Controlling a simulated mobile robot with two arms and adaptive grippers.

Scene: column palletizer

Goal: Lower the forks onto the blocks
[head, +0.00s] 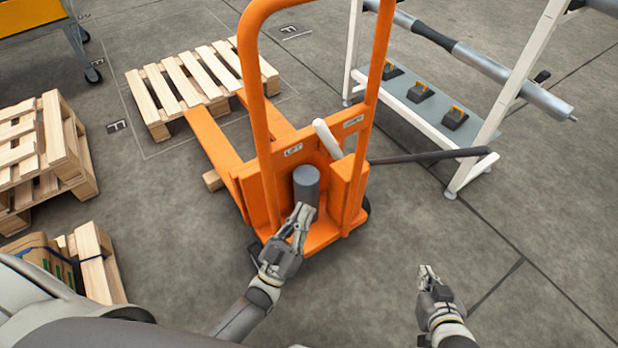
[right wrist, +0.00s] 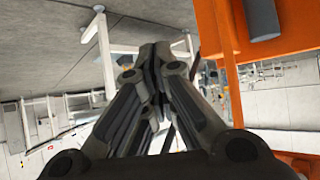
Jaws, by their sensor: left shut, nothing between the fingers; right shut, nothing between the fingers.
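The orange lift truck (head: 265,90) stands mid-view with its forks (head: 213,140) pointing away to the upper left. A small wooden block (head: 212,180) shows beside the left fork; I cannot tell whether the fork touches it. A white lever (head: 327,138) tilts left between the LIFT label (head: 293,150) and another label (head: 353,121). My left gripper (head: 300,214) is shut and empty, in front of the dark grey cylinder (head: 306,182); contact is unclear. My right gripper (head: 427,275) is shut and empty over bare floor, right of the truck; it also shows in the right wrist view (right wrist: 155,55).
A wooden pallet (head: 200,75) lies at the fork tips. Stacked pallets (head: 40,150) stand at left. A dark bar (head: 430,157) sticks out right from the truck toward a white rack (head: 480,140). Floor at lower right is clear.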

